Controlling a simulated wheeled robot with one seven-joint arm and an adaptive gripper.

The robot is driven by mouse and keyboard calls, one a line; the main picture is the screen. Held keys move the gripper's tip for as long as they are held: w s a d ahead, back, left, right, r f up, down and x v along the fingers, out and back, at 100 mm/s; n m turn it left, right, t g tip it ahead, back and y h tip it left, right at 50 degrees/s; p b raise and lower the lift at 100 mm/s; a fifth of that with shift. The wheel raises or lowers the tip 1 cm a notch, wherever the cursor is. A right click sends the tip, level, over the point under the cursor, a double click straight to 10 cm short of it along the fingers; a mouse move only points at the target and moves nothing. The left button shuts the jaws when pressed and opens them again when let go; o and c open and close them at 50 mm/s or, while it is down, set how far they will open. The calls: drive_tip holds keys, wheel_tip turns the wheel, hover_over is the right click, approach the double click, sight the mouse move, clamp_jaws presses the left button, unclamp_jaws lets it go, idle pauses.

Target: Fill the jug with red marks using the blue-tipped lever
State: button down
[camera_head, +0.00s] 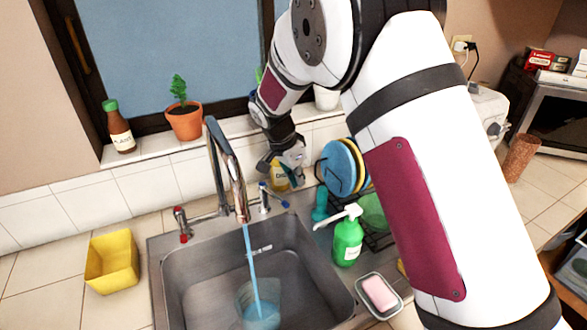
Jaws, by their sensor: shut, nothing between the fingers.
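A clear jug (258,306) stands in the sink under the tap, cut off by the bottom edge of the picture. Bluish water (252,265) runs from the metal tap spout (228,165) into it. Water shows in the jug; I cannot make out red marks or the exact level. The blue-tipped lever (276,196) is right of the spout and points to the right. A red-tipped lever (182,225) is left of the spout. My gripper (284,168) is shut and empty, above and behind the blue-tipped lever; I cannot tell whether they touch.
A yellow container (112,262) stands left. A potted plant (184,122) and brown bottle (119,130) are on the sill.

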sight(282, 198)
drive_tip(key=shift+s+a+f+p, duration=0.3)
drive_tip(key=shift+s+a+f, duration=0.1)
drive_tip(key=shift+s+a, duration=0.25)
drive_tip(key=shift+s+a+f+p, duration=0.25)
drive_tip(key=shift+s+a+f, duration=0.15)
drive_tip(key=shift+a, duration=0.35)
drive_tip(key=s+a+m, duration=0.1)
drive_tip(key=m, duration=0.2)
drive_tip(key=shift+s+a+g+h, duration=0.3)
drive_tip(key=shift+s+a+g, duration=0.05)
drive_tip(key=shift+g, duration=0.05)
